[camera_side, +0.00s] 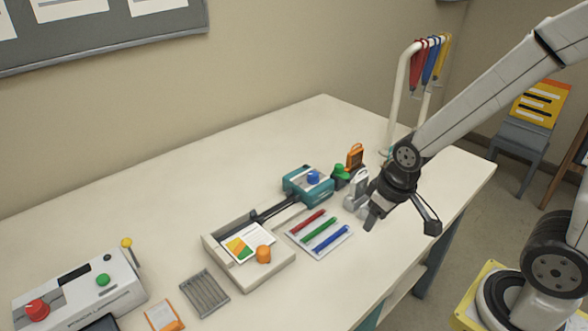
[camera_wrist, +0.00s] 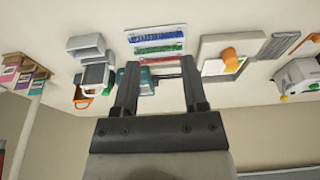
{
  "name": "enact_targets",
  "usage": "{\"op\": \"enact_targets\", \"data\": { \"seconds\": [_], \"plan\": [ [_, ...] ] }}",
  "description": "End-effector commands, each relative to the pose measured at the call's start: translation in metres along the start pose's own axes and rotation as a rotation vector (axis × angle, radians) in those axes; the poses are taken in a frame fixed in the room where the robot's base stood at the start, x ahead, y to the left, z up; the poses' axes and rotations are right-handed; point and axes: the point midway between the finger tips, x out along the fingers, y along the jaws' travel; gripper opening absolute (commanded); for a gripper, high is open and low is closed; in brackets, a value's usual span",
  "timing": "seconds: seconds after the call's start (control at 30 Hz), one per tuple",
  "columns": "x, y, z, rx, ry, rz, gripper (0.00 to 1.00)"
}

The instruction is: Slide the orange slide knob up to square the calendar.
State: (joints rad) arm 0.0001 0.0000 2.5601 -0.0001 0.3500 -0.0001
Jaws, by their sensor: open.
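The orange slide knob (camera_side: 263,254) stands at the front right of a beige tray (camera_side: 281,265), beside a white card with yellow, green and orange blocks, seemingly the calendar (camera_side: 237,237). The card lies in the tray, partly hidden by the knob. In the wrist view the knob (camera_wrist: 229,53) and tray (camera_wrist: 206,47) are upper right of the fingers. My gripper (camera_side: 371,218) hangs above the table's right part, right of the tray and apart from the knob. Its fingers (camera_wrist: 160,65) are spread with nothing between them.
A teal unit with a blue button (camera_side: 313,178) stands behind the tray. A mat with red, green and blue bars (camera_side: 319,233) lies between tray and gripper. Grey ridged pad (camera_side: 204,293) and laminator (camera_side: 80,290) are left. A lanyard rack (camera_side: 394,90) stands behind my arm.

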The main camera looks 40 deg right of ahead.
Motion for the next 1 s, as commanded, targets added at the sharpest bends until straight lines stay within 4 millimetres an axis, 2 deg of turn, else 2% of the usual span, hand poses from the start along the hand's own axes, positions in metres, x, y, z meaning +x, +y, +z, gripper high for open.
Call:
{"op": "enact_targets", "data": {
  "seconds": [0.2,0.3,0.47,0.57,0.77,1.0],
  "plan": [
    [0.0,0.0,0.0,0.0,0.0,0.0,0.56],
    [0.0,0.0,-0.001,-0.001,0.0,0.0,0.84],
    [0.002,-0.004,-0.009,-0.019,-0.008,-0.003,0.84],
    [0.004,-0.009,-0.021,-0.042,-0.021,-0.008,0.84],
    [0.016,-0.03,-0.059,-0.124,-0.062,-0.021,0.84],
    [0.037,-0.068,-0.107,-0.245,-0.123,-0.041,0.84]
  ]
}}
